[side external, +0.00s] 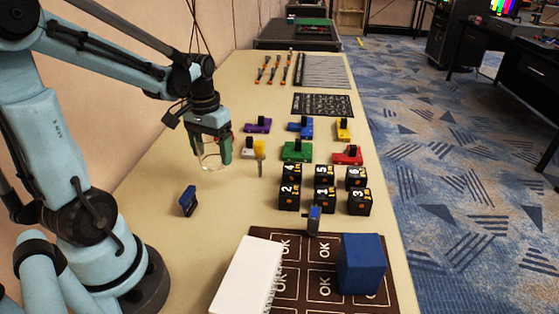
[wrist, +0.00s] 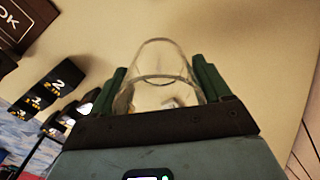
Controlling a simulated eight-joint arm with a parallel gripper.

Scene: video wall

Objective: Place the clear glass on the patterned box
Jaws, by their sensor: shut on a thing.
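My gripper (side external: 211,153) is shut on the clear glass (side external: 210,163), over the left side of the table. In the wrist view the glass (wrist: 160,62) sits between the two green fingers, its rounded end pointing away from me. It is hard to see in the side view, and I cannot tell its height above the table. A flat brown board patterned with "OK" squares (side external: 320,251) lies at the near end, well in front of my gripper; its corner shows in the wrist view (wrist: 12,25). I cannot tell whether it is the patterned box.
On the board are a blue block (side external: 361,265) and a white box-like object (side external: 247,275). A small blue item (side external: 314,219) stands at its far edge. Black numbered cubes (side external: 324,200) and colored blocks (side external: 297,151) are right of my gripper. Another blue item (side external: 188,200) stands on the left.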

